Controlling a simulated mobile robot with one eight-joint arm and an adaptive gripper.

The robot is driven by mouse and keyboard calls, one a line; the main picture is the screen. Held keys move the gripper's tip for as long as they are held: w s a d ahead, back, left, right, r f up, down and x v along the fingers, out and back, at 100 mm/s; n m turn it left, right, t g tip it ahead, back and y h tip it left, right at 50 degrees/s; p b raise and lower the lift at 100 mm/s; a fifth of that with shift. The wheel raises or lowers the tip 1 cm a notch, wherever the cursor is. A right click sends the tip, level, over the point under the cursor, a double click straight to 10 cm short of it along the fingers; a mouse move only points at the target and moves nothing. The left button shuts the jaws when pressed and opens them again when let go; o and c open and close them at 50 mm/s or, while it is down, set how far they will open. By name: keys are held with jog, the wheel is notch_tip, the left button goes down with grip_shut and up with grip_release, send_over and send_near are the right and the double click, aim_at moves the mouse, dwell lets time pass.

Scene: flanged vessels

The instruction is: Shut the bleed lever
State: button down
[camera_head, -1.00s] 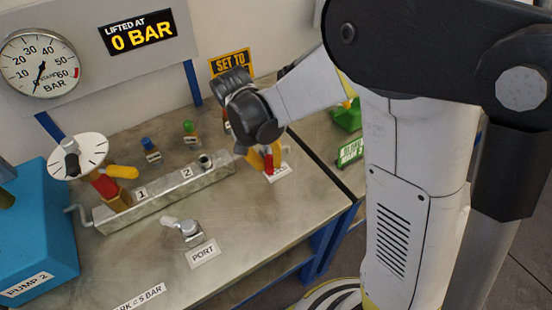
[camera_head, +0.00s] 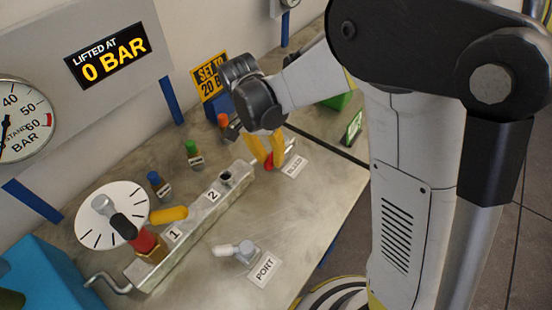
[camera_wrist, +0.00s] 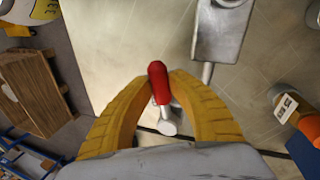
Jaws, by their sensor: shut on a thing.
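The bleed lever has a red grip (camera_head: 269,162) and sits at the right end of the metal block, beside the BLEED label (camera_head: 294,166). My gripper (camera_head: 265,150) reaches down to it with its yellow fingers on either side. In the wrist view the red grip (camera_wrist: 158,82) lies between the closed fingertips of my gripper (camera_wrist: 160,88). A metal pivot (camera_wrist: 169,123) shows at the lever's lower end. The exact angle of the lever is hard to tell in the head view, as the fingers cover part of it.
A PORT fitting (camera_head: 245,252) stands in front. The display (camera_head: 108,53) reads 0 BAR. Bare bench lies right of the PORT label.

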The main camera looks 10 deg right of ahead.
jog(key=shift+w+a+m, duration=0.5)
jog(key=shift+a+m, duration=0.05)
jog(key=shift+m, duration=0.65)
jog(key=c, duration=1.2)
grip_release()
jog(key=shift+w, duration=0.1)
jog(key=shift+c, duration=0.2)
jog(key=v, duration=1.2)
jog(key=shift+w+d, duration=0.2)
